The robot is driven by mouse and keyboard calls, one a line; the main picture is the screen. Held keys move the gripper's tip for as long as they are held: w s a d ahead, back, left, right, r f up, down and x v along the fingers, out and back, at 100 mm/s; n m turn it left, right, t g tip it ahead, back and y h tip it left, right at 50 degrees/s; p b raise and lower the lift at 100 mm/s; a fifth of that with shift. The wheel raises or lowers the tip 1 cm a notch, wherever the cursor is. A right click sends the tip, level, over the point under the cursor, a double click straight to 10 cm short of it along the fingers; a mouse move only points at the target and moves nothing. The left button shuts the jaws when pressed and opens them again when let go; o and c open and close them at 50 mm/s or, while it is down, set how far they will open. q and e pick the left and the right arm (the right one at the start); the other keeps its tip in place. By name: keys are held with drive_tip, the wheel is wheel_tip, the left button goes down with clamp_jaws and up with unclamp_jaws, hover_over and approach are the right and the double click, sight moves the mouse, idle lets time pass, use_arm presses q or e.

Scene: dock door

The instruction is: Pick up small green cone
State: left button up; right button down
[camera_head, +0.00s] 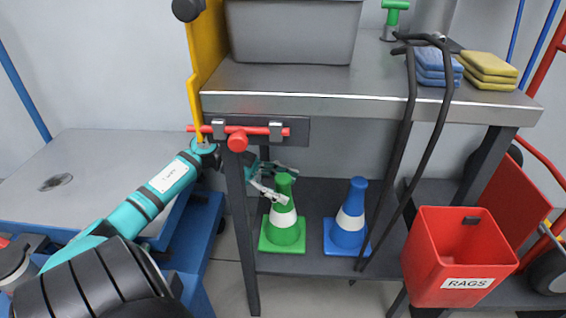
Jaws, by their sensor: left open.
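The small green cone (284,234) stands upright on the lower shelf of the metal workbench. It has a white band and a square green base. My left arm comes in from the left, and its gripper (275,182) is at the upper part of the cone. The gripper's fingers are open, one below at the left of the cone's tip and one above it. I cannot tell whether they touch the cone. My right gripper does not show.
A blue cone (347,237) stands just right of the green one on the shelf (320,263). A red bin (455,268) labelled RAGS is at the right. The workbench top (300,82) overhangs the shelf. A red-handled bar (237,140) and a table leg (241,230) are near my arm.

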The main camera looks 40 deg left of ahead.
use_arm(q)
clamp_jaws()
idle(0.3)
drive_tip(key=shift+r, duration=0.1)
